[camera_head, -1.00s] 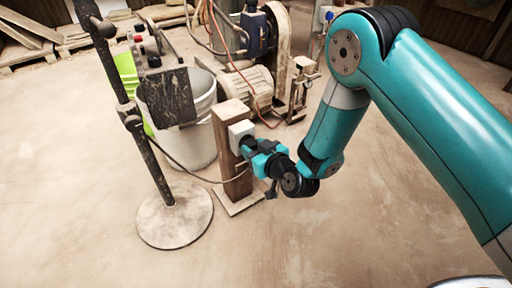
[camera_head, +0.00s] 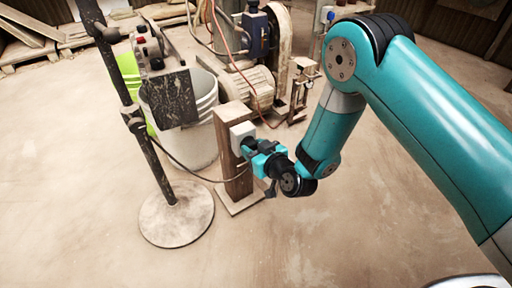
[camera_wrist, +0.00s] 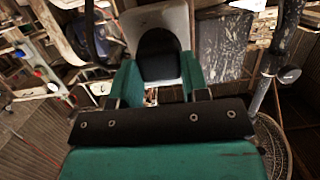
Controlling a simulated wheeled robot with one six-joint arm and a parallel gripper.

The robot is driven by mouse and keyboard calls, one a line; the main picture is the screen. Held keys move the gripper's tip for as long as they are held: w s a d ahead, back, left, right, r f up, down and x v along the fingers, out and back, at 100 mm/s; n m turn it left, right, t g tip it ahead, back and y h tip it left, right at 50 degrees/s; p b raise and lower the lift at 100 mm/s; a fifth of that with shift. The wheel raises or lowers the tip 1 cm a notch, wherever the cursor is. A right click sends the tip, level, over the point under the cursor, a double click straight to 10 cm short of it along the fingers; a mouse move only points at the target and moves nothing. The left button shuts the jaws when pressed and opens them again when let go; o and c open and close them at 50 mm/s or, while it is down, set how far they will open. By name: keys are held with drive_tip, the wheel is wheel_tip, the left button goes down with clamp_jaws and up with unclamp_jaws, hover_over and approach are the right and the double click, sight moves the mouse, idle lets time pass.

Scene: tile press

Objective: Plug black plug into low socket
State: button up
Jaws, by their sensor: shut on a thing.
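The low socket is a pale grey box (camera_head: 241,134) on a short wooden post. It also fills the top middle of the wrist view (camera_wrist: 157,16). My gripper (camera_head: 256,153) is right in front of the box. In the wrist view its teal fingers (camera_wrist: 160,80) are shut on the black plug (camera_wrist: 158,52), one on each side. The plug's front end meets the face of the box. The contact itself is hidden, so I cannot tell how deep it sits. A cable (camera_head: 203,178) hangs between the post and the dark stand.
A dark upright stand with a round base (camera_head: 177,213) is left of the post. A white bucket (camera_head: 203,133) stands behind the post, near a motor (camera_head: 241,88) and other machinery. The floor in front and to the right is clear.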

drive_tip(key=shift+f+b, duration=0.1)
drive_tip(key=shift+b, duration=0.35)
drive_tip(key=shift+f+b+v, duration=0.2)
drive_tip(key=shift+b+v, duration=0.75)
drive_tip(key=shift+b, duration=1.25)
drive_tip(key=shift+f+b+v, duration=0.25)
drive_tip(key=shift+b+v, duration=0.8)
drive_tip(key=shift+b, duration=1.1)
drive_tip(key=b+v, duration=0.2)
drive_tip(key=b, duration=0.1)
drive_tip(key=shift+s+f, duration=0.1)
drive_tip(key=shift+f, duration=0.1)
drive_tip(key=shift+d+r, duration=0.1)
